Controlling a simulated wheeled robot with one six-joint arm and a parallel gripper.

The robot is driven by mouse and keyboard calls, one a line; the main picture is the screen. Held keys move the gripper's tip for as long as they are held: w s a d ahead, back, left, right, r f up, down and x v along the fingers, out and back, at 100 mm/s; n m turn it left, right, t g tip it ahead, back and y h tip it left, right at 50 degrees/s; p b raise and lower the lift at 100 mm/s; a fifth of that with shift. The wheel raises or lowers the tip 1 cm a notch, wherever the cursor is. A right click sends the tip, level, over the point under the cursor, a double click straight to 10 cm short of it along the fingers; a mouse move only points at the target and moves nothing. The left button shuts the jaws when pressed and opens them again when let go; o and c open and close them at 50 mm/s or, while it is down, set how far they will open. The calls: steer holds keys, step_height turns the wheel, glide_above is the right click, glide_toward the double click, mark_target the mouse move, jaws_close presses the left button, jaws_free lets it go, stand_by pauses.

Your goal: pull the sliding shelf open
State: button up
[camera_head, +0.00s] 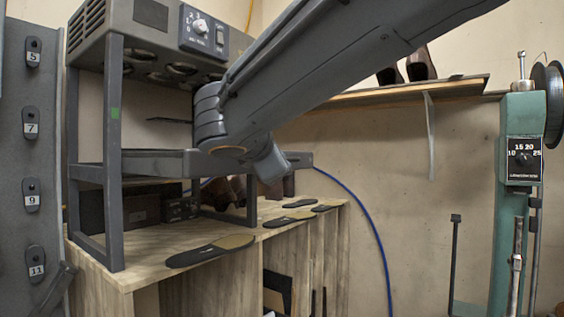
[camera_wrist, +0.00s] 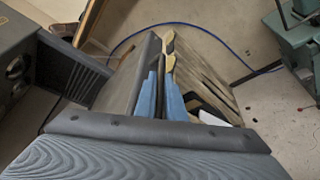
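The sliding shelf (camera_head: 165,163) is a flat dark grey panel at mid-height in the grey metal rack (camera_head: 114,190), in the left half of the head view. In the wrist view the shelf (camera_wrist: 125,78) lies left of my gripper's two blue fingers (camera_wrist: 161,95). A thin dark edge lies between the fingers. Whether they press on it I cannot tell.
A heater-like unit with a dial (camera_head: 200,28) tops the rack. Shoe soles (camera_head: 210,250) lie on the wooden cabinet (camera_head: 150,268) below. A blue cable (camera_head: 370,220) hangs along the wall. A green machine (camera_head: 515,200) stands at the right. The floor between is mostly clear.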

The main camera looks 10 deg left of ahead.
steer(key=shift+o, duration=0.8)
steer(key=b+v, duration=0.2)
steer(key=v, duration=0.6)
steer(key=shift+w+d, duration=0.1)
steer(key=shift+w, duration=0.05)
